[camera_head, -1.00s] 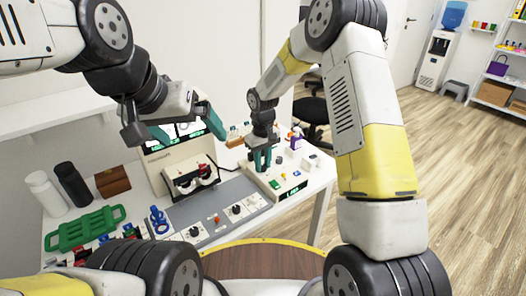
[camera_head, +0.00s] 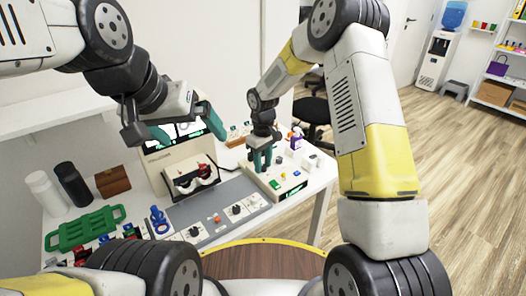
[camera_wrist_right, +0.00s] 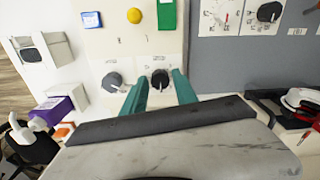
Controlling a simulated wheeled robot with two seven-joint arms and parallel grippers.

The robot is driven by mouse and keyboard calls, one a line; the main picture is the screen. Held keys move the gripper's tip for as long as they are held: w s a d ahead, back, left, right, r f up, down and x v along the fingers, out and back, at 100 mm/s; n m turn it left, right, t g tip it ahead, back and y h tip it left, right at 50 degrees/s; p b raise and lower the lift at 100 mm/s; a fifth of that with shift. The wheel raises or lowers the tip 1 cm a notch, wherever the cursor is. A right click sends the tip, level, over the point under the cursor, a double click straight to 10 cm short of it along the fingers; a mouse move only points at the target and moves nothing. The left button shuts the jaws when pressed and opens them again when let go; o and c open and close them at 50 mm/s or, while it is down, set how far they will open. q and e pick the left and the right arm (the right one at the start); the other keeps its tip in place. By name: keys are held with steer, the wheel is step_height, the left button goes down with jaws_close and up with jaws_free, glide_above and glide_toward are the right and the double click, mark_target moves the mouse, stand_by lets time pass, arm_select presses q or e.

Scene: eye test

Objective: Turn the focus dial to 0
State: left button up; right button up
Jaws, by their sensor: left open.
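My right gripper (camera_head: 261,158) points down at the white control box (camera_head: 268,183) on the right of the table. In the right wrist view two dark dials with pale pointers show on the box: a left dial (camera_wrist_right: 112,82) and a right dial (camera_wrist_right: 160,79). The right gripper's teal fingers (camera_wrist_right: 160,84) are apart, one on each side of the right dial. Whether they touch it I cannot tell. Dial labels are too small to read, so which one is the focus dial is unclear. My left gripper (camera_head: 187,130) is open and empty in front of the screen device.
The box also carries a green block (camera_wrist_right: 166,15), a yellow button (camera_wrist_right: 134,15) and a blue button (camera_wrist_right: 92,19). A grey panel with knobs (camera_head: 236,210) lies beside it. A green rack (camera_head: 85,228) and bottles stand at the left.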

steer(key=shift+o, duration=0.7)
steer(key=shift+r, duration=3.9)
steer(key=shift+r, duration=0.15)
step_height(320, 180, up, 7)
steer(key=m+t, duration=0.1)
glide_above(263, 166)
steer(key=s+d, duration=0.2)
steer(key=d, duration=0.2)
steer(key=s+d+r+m+t, duration=0.1)
steer(key=s+d+r+m, duration=0.25)
steer(key=s+r, duration=0.4)
steer(key=s+d+r+m+t+y, duration=0.1)
steer(key=s+d+r+m+t, duration=0.1)
steer(key=s, duration=0.6)
steer(key=s+d+r+m+t+y, duration=0.1)
steer(key=s+d+r, duration=0.3)
steer(key=s, duration=0.5)
steer(key=shift+d+r+m+t, duration=0.35)
steer(key=shift+d+m+t, duration=0.1)
steer(key=shift+m+t, duration=0.15)
